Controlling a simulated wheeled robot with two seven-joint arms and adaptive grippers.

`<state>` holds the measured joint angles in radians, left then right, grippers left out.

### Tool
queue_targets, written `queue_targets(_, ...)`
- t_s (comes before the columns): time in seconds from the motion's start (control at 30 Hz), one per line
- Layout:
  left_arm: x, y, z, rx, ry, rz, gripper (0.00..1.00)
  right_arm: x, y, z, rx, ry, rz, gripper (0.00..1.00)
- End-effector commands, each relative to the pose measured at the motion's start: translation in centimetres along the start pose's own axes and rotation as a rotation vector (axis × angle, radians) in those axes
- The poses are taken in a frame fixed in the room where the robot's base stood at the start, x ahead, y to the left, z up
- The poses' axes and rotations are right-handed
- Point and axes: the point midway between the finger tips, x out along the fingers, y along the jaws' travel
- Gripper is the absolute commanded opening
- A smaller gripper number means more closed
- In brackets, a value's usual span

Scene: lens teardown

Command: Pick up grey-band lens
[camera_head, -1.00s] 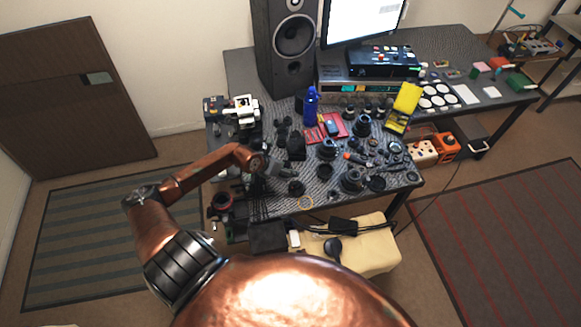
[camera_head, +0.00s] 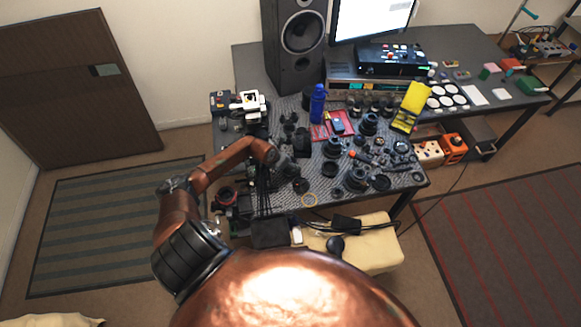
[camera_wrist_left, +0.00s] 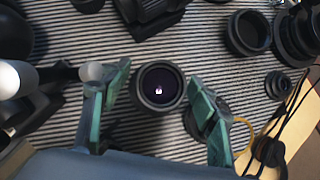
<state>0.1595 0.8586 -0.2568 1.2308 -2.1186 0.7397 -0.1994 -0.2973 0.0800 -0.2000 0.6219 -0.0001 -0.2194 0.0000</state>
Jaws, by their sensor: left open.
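In the left wrist view, a round dark lens (camera_wrist_left: 160,87) stands on the striped mat with its glass facing up. A grey band cannot be made out on it, so I cannot tell if it is the grey-band lens. My left gripper (camera_wrist_left: 158,76) is open, with its green-padded fingers on either side of this lens and a visible gap at each side. In the head view my left gripper (camera_head: 284,166) is over the near left part of the desk, and the lens under it is hidden or too small to tell. My right gripper is not in view.
Another dark ring-shaped part (camera_wrist_left: 248,33) and a small stepped part (camera_wrist_left: 278,85) lie right of the fingers. A yellow ring (camera_head: 309,199) lies near the desk's front edge. Several dark lens parts crowd the mat. A blue bottle (camera_head: 317,104) and black speaker (camera_head: 299,45) stand behind.

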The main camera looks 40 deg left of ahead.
Motion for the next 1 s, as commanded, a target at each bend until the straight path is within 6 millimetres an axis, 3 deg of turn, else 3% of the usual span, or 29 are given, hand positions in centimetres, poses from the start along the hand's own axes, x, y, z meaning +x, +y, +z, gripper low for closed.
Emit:
queue_targets(0.1,-0.03,-0.02,0.01,0.000,0.000,0.000,0.54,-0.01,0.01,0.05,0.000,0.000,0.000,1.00)
queue_targets(0.7,-0.06,0.01,-0.01,0.000,0.000,0.000,0.13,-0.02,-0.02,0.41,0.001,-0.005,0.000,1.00)
queue_targets(1.0,-0.44,0.04,0.38,0.001,-0.004,0.000,0.11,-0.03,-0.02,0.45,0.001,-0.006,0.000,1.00)
